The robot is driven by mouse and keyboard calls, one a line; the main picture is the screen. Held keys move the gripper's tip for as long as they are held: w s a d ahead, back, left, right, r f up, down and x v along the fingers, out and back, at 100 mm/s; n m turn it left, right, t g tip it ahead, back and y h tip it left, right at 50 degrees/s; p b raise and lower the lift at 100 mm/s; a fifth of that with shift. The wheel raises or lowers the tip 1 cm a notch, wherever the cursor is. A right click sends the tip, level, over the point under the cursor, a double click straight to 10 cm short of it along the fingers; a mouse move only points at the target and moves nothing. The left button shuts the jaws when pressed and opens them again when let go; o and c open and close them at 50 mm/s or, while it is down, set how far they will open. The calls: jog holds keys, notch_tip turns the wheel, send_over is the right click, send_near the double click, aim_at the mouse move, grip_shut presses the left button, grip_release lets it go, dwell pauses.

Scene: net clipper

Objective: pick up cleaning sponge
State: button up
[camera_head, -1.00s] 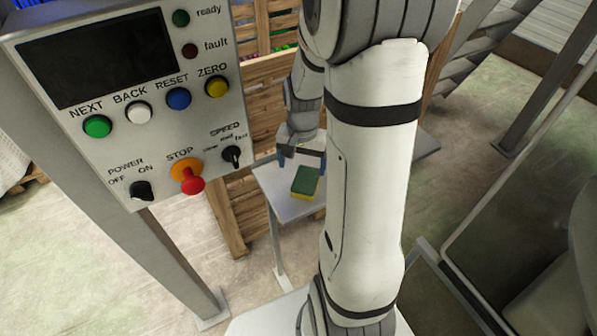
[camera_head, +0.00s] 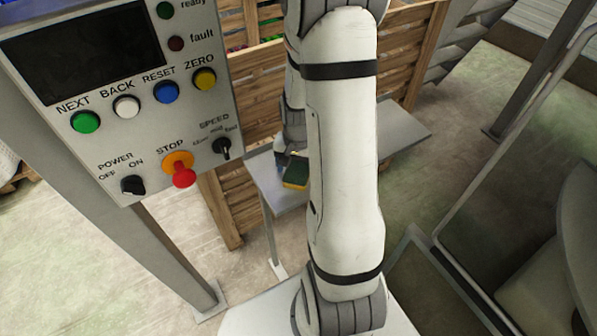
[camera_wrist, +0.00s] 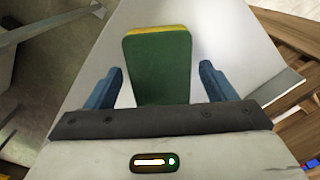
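The cleaning sponge (camera_head: 296,171), green on top with a yellow layer below, is on the small grey table (camera_head: 287,197) in the head view, partly hidden by my arm. In the wrist view the sponge (camera_wrist: 160,66) lies between the two blue fingers of my gripper (camera_wrist: 160,82). A gap shows on each side between the finger and the sponge, so my gripper is open and not touching its sides. In the head view only part of my gripper (camera_head: 281,158) shows beside the sponge; the rest is behind my arm.
A control panel (camera_head: 130,100) with buttons and a red stop knob (camera_head: 184,178) stands close at the left on a metal post (camera_head: 175,255). Wooden crate boards (camera_head: 245,90) stand behind the table. A metal rail (camera_head: 490,160) is at the right.

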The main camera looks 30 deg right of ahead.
aim_at(297, 171)
jog(key=c, duration=1)
jog(key=shift+o, duration=0.2)
notch_tip(297, 171, up, 10)
